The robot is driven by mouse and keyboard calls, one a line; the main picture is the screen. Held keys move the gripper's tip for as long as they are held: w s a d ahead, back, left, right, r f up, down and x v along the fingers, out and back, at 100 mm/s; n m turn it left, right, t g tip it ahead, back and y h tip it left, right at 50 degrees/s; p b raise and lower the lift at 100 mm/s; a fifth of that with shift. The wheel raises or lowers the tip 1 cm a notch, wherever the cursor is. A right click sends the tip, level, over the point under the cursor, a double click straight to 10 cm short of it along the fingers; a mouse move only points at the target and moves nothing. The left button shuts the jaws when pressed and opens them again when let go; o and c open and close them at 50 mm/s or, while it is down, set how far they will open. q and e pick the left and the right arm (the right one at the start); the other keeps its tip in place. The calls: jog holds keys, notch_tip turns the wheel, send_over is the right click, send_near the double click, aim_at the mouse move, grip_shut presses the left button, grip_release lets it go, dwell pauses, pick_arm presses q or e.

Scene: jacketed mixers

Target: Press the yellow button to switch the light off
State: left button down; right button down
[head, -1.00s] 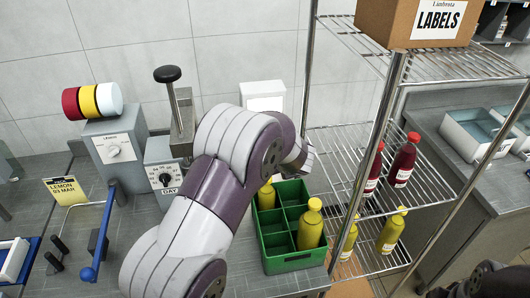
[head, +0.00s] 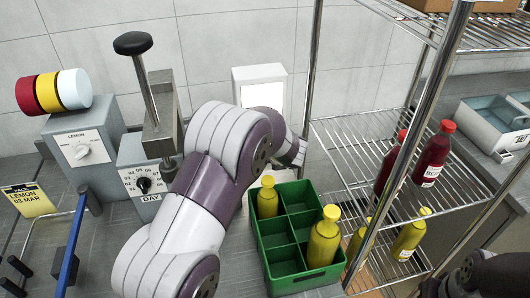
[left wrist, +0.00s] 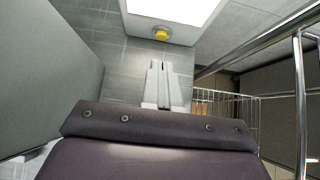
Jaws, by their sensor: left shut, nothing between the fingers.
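The yellow button (left wrist: 161,33) shows in the left wrist view, on the lower edge of a white box with a bright white panel (left wrist: 172,8). What looks like the same white box (head: 259,76) stands by the wall in the head view; its button is hidden there by my left arm. My left gripper (left wrist: 158,64) is shut and empty. Its fingertips point toward the button and appear just below it in the picture, with a gap between. In the head view my left gripper is hidden behind my arm. My right gripper is not in view.
A green crate (head: 274,239) with yellow bottles stands right of my left arm. A wire rack (head: 355,150) with metal posts holds red and yellow bottles further right. A grey dial box (head: 85,146) and a black-knobbed lever (head: 133,43) stand to the left.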

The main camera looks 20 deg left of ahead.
pick_arm(q)
jog(key=x, duration=1)
jog(key=shift+w, duration=0.1)
